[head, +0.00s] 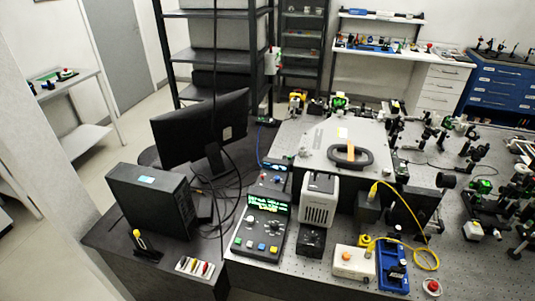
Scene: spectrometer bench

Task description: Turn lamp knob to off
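Neither of my grippers shows in the head view. I cannot tell for sure which knob belongs to the lamp. A vented white housing (318,209) stands on the perforated bench top, with a small black box (311,240) in front of it that seems to carry a dial. A white box with an orange knob (347,256) sits to the right of that. A dark control panel (263,224) with a lit green display and several coloured buttons is to the left. The settings of the knobs are too small to read.
A monitor (203,131) and a black computer case (152,201) stand at the left. A yellow cable (428,245) loops beside a blue tray (392,272) at the front right. A large light-grey instrument cover (335,136) with a black handle lies behind. Many optics mounts crowd the right.

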